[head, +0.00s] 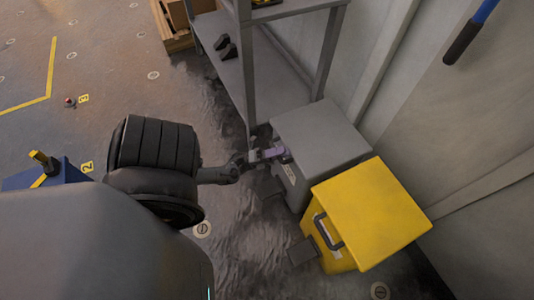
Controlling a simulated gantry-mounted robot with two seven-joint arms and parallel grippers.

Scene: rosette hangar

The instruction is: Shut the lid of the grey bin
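The grey bin (325,142) stands against the wall, right of the middle of the head view. Its lid looks flat and level on the body, with no gap that I can make out. My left gripper (276,153) is at the upper front edge of the bin, by the lid's front, where a small purple part shows. The fingers are too small to tell whether they are open or shut, or whether they hold the bin's handle. My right gripper is not in view.
A yellow bin (372,212) with a dark front handle stands close beside the grey bin. Dark pedals stick out at floor level. A grey shelf rack (246,75) stands just behind the grey bin. Floor (110,75) is open at the upper left.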

